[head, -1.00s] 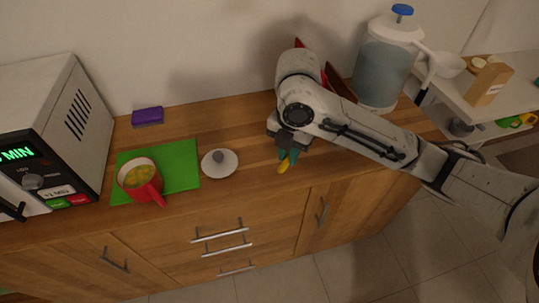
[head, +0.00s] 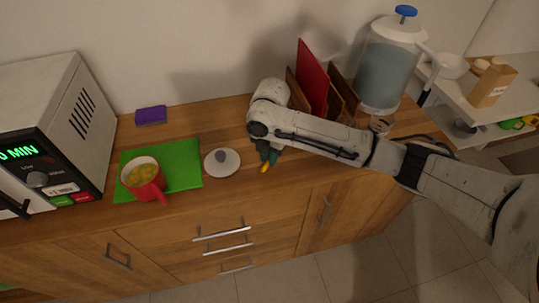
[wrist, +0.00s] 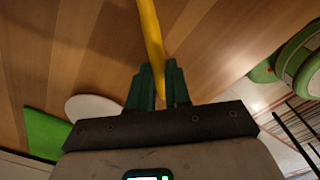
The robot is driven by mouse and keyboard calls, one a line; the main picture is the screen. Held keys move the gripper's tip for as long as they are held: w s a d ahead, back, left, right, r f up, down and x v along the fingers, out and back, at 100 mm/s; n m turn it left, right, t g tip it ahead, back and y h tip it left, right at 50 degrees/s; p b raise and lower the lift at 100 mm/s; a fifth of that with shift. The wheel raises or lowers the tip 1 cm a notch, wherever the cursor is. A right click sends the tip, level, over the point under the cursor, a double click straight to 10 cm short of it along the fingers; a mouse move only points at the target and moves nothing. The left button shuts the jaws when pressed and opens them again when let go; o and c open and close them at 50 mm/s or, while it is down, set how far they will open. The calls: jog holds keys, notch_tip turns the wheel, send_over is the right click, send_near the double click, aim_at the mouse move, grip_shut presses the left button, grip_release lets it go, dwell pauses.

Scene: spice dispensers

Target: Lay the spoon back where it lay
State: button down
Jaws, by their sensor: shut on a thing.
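The yellow spoon (wrist: 150,30) is held between the two green fingers of my gripper (wrist: 159,86); its handle runs up out of the top of the wrist view. In the head view only a short yellow end of the spoon (head: 265,168) shows below my gripper (head: 269,157). The arm hides the rest. My gripper is over the wooden counter (head: 220,112), just right of the white lid (head: 222,168). Whether the spoon touches the counter I cannot tell.
A purple sponge (head: 151,116) lies behind, and a microwave (head: 50,125) stands at left. Upright boards (head: 313,78) and a water jug (head: 388,65) stand at the back right, behind my arm.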

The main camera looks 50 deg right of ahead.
jog(key=shift+f, duration=0.1)
jog(key=shift+f, duration=0.1)
jog(key=c, duration=1.1)
grip_release()
